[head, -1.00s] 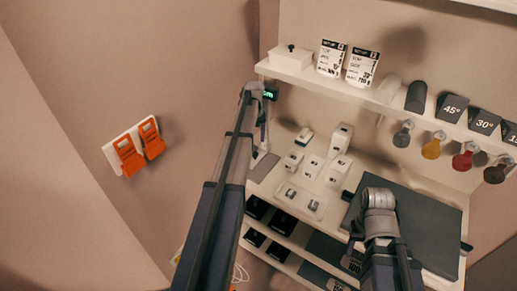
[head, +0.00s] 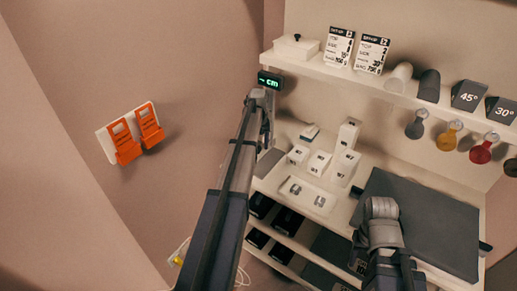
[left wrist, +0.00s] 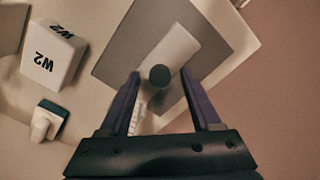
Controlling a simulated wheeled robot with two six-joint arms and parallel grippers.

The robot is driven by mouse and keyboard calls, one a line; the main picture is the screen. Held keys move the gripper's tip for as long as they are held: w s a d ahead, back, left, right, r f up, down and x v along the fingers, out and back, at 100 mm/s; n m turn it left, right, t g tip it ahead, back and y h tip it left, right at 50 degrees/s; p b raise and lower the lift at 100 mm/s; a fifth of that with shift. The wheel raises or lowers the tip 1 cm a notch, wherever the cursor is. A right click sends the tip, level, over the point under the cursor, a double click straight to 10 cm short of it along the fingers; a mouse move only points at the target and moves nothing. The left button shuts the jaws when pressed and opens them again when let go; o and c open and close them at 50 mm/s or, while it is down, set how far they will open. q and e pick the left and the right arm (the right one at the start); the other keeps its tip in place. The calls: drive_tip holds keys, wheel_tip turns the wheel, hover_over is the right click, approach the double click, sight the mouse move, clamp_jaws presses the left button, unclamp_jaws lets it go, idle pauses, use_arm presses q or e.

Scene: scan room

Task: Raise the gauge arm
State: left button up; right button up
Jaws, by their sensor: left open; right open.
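The gauge shows a small dark display (head: 270,80) with green "cm" lettering, just past the end of my left arm. In the left wrist view, a pale bar with a dark round knob (left wrist: 159,75) lies over a grey square plate (left wrist: 120,62); I take this to be the gauge arm. My left gripper (head: 266,132) points down there. In the left wrist view its open fingers (left wrist: 160,78) stand on either side of the knob; contact is not clear. My right gripper (head: 359,238) is mostly hidden by its own wrist, low over the bench.
A white block marked W2 (left wrist: 50,55) stands left of the plate in the left wrist view. Several white blocks and a small tray (head: 308,196) sit on the bench. A dark pad (head: 430,222) lies right. A shelf (head: 345,75) is above; orange clips (head: 137,132) hang left.

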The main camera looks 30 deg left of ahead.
use_arm(q)
clamp_jaws()
idle(0.5)
idle(0.9)
